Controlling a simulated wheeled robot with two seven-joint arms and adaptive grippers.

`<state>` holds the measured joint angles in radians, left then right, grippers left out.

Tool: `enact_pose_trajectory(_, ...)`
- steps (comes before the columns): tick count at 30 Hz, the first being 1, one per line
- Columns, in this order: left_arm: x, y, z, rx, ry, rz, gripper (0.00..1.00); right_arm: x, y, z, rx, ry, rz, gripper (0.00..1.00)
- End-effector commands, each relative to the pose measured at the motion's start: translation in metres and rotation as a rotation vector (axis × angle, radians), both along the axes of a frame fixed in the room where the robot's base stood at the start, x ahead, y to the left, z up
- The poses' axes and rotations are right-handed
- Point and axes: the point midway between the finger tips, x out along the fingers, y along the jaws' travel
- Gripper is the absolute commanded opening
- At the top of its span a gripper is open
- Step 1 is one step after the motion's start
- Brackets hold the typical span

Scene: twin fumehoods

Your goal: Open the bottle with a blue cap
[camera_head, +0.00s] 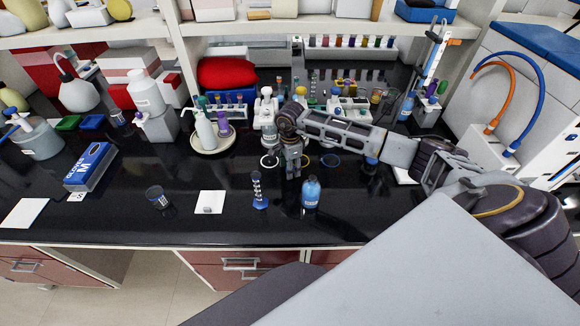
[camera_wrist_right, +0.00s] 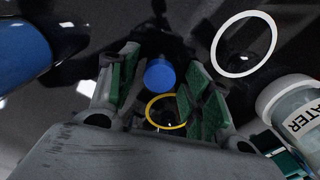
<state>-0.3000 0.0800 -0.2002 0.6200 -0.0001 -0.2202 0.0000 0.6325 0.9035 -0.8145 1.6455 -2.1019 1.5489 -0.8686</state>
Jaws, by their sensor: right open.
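My right gripper (camera_head: 293,172) points down over the black counter, among the coloured rings. In the right wrist view its green-padded fingers (camera_wrist_right: 150,85) are apart. A round blue cap (camera_wrist_right: 160,73) shows between the fingers, with no visible contact. The body below the cap is hidden, and in the head view the gripper covers this spot. A blue bottle (camera_head: 311,192) stands upright in front and to the right of the gripper. A large blue cylinder (camera_wrist_right: 18,50), probably this bottle, shows at the left of the wrist view. My left gripper is not in view.
A white ring (camera_wrist_right: 244,44), a yellow ring (camera_wrist_right: 166,111) and a blue ring (camera_head: 330,160) lie near the gripper. A bottle marked WATER (camera_wrist_right: 295,105) stands close by. A graduated cylinder (camera_head: 259,190) stands front left. Racks and bottles crowd the back.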

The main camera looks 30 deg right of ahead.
Motion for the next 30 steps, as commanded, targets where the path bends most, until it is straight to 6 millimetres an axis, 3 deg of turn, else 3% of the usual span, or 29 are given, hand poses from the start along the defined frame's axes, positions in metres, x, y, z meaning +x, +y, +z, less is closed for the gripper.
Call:
enact_pose_trajectory(14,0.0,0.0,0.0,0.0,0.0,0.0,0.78,0.001,0.0,0.012,0.0,-0.003,0.001,0.49)
enact_pose_trajectory(30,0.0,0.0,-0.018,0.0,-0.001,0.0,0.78,0.001,0.0,0.088,-0.001,-0.004,0.0,0.49)
